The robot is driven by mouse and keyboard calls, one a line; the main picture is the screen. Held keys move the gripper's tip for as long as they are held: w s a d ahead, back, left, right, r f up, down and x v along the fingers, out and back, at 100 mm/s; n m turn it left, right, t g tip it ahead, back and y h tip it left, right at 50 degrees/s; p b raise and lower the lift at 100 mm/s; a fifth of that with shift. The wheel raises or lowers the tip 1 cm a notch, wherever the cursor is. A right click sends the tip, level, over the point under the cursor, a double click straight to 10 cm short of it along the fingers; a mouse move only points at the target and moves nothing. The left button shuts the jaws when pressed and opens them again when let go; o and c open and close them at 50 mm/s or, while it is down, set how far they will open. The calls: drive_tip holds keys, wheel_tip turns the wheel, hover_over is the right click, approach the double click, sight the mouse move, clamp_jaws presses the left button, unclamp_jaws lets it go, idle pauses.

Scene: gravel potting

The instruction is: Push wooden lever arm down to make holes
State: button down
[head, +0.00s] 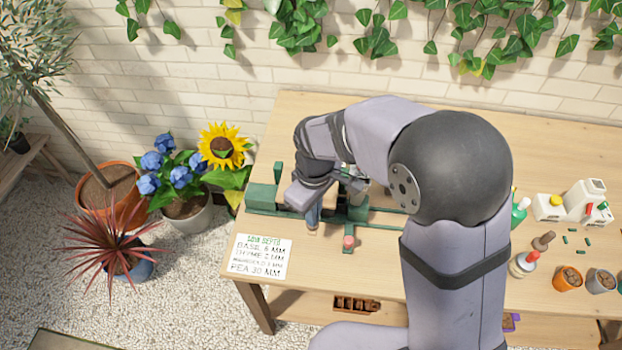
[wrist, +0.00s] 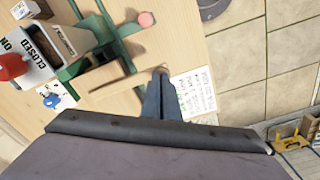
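A green frame (head: 264,197) stands on the left part of the table, mostly behind my arm in the head view. In the wrist view the green frame (wrist: 97,50) has a light wooden bar (wrist: 108,77) across it, which looks like the lever arm. A pink knob (wrist: 147,19) sits at one green end; it also shows in the head view (head: 348,242). My gripper (wrist: 160,72) has its blue-grey fingers together, with nothing visible between them. The fingertips are just beside the bar's end; contact is unclear. In the head view my gripper (head: 313,228) points down at the frame.
A written depth card (head: 260,257) lies at the table's front left. In the wrist view a box marked CLOSED (wrist: 50,45) is beside the frame. Potted plants stand left of the table.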

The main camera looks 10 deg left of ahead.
drive_tip(key=shift+s+d+f, duration=0.15)
drive_tip(key=shift+s+f, duration=0.3)
drive_tip(key=shift+f, duration=0.25)
drive_tip(key=shift+w+r+p, duration=0.2)
drive_tip(key=shift+r+p, duration=0.5)
drive_tip(key=shift+p, duration=0.1)
wheel_tip(320, 180, up, 5)
drive_tip(key=p, duration=0.4)
drive_tip(key=shift+w, duration=0.15)
wheel_tip(320, 180, up, 8)
drive_tip(key=p, duration=0.7)
drive_tip(key=shift+a, duration=0.2)
drive_tip(key=shift+f, duration=0.1)
